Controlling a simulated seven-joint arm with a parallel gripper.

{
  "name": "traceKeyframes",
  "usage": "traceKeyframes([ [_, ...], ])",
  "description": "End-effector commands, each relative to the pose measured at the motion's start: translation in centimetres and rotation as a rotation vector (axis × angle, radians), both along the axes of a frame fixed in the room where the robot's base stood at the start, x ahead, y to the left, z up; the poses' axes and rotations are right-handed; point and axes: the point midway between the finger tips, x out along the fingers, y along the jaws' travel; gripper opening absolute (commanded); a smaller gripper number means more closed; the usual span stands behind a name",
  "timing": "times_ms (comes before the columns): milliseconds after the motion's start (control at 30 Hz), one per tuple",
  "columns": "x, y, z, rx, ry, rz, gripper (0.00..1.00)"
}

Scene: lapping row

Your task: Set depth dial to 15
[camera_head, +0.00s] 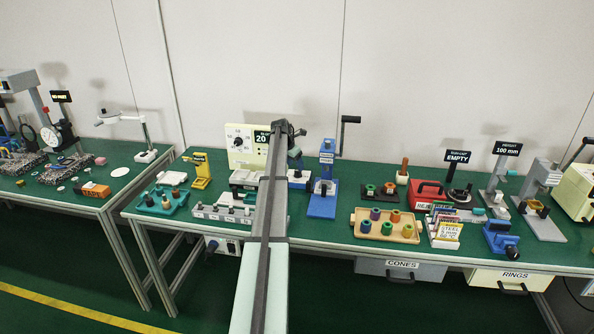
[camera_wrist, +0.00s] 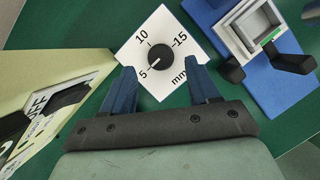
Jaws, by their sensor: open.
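The depth dial (camera_wrist: 160,57) is a round black knob on a white square plate (camera_wrist: 143,36) marked 5, 10, 15 and mm. Its white pointer line is directed down-left, towards the 5. My gripper (camera_wrist: 160,66) is open in the wrist view, one blue finger on each side of the knob's lower part, with clear gaps to it. I cannot tell how far above the plate the fingertips are.
A cream box with a dial and a display reading 20 (camera_head: 238,140) stands left of my arm; its side with an OFF label (camera_wrist: 45,105) is close in the wrist view. A blue stand (camera_head: 322,200) with a crank is to the right. A wooden tray (camera_head: 385,238) lies further right.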

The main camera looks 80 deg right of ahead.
Motion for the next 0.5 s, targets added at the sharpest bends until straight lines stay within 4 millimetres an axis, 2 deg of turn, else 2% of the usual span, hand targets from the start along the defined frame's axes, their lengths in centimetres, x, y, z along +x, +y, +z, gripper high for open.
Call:
traceKeyframes([
  [200, -0.5, -0.9, -2.6, 0.001, -0.001, 0.0, 0.6],
  [500, -0.8, -1.3, -3.8, 0.0, 0.0, 0.0, 0.6],
])
